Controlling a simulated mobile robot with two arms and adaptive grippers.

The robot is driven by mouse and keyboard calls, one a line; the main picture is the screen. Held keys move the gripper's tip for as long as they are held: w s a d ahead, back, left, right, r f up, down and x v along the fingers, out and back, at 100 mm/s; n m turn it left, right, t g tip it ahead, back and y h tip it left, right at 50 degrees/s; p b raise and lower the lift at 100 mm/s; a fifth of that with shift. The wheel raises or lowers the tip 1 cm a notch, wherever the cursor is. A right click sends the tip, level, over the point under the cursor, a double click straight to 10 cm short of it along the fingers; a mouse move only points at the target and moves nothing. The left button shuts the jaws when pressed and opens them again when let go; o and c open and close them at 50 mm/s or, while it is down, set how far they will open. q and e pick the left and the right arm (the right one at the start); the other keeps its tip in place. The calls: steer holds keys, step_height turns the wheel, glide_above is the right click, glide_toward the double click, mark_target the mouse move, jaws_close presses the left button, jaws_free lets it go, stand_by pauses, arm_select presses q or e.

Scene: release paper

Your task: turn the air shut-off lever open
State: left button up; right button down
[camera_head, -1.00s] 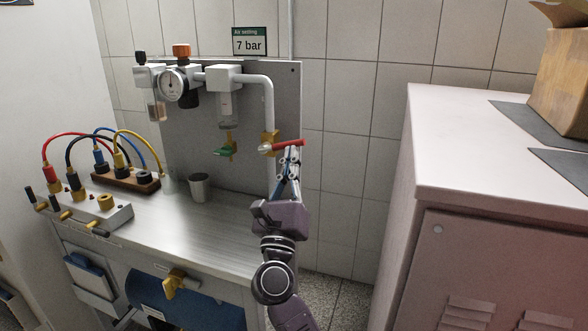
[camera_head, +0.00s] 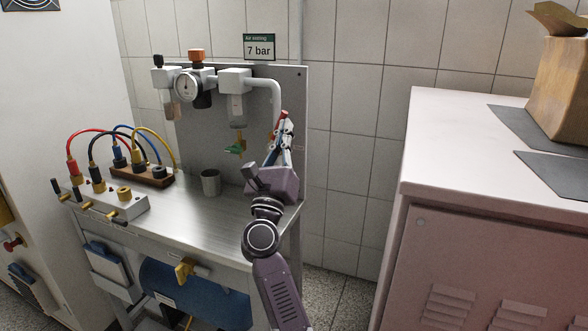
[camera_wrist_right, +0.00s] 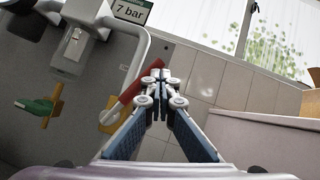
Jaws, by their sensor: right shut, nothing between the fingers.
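The red air shut-off lever (camera_head: 282,118) sits at the lower end of the white pipe on the grey panel. It slants steeply upward to the right. In the right wrist view the lever (camera_wrist_right: 128,96) runs diagonally, its lower end at the brass valve (camera_wrist_right: 112,112). My right gripper (camera_head: 287,123) is at the lever, its fingertips just to the right of it. In the wrist view my right gripper (camera_wrist_right: 158,78) is shut and empty, its tips beside the lever; I cannot tell whether they touch. The valve is mostly hidden in the head view. My left gripper is not in view.
A pressure gauge (camera_head: 187,88), a green-handled tap (camera_head: 235,148) and a 7 bar sign (camera_head: 259,47) are near. A metal cup (camera_head: 211,182) and a hose block (camera_head: 120,203) stand on the bench. A pink cabinet (camera_head: 480,200) stands right, with a floor gap between.

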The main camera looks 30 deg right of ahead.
steer(key=shift+w+a+r, duration=0.35)
steer(key=shift+w+r, duration=0.05)
steer(key=shift+r, duration=0.05)
stand_by(0.4)
